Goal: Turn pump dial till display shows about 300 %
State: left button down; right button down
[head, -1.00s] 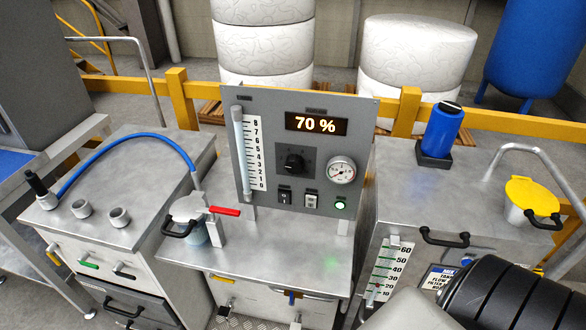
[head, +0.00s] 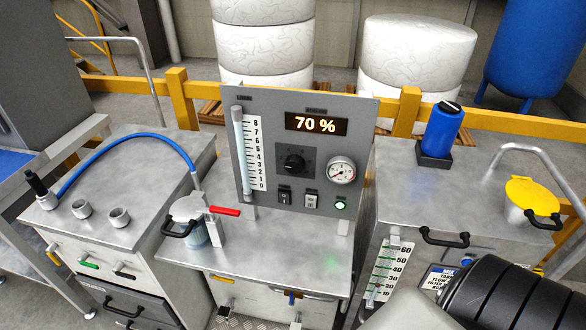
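The black pump dial (head: 294,163) sits on a dark square plate in the middle of the grey upright panel (head: 270,205). The display (head: 316,124) above it reads 70 %. Nothing touches the dial. A black and grey part of my own arm shows at the bottom right corner, well apart from the panel. Neither gripper's fingers show in the view.
Beside the dial are a round gauge (head: 341,171), a lit green button (head: 340,204) and a scaled tube (head: 244,153). A lidded pot with a red lever (head: 224,211) stands front left. The bench top (head: 280,250) before the panel is clear. A blue bottle (head: 441,129) stands right.

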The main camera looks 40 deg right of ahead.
aim_at(294, 164)
jog(key=z, duration=1.3)
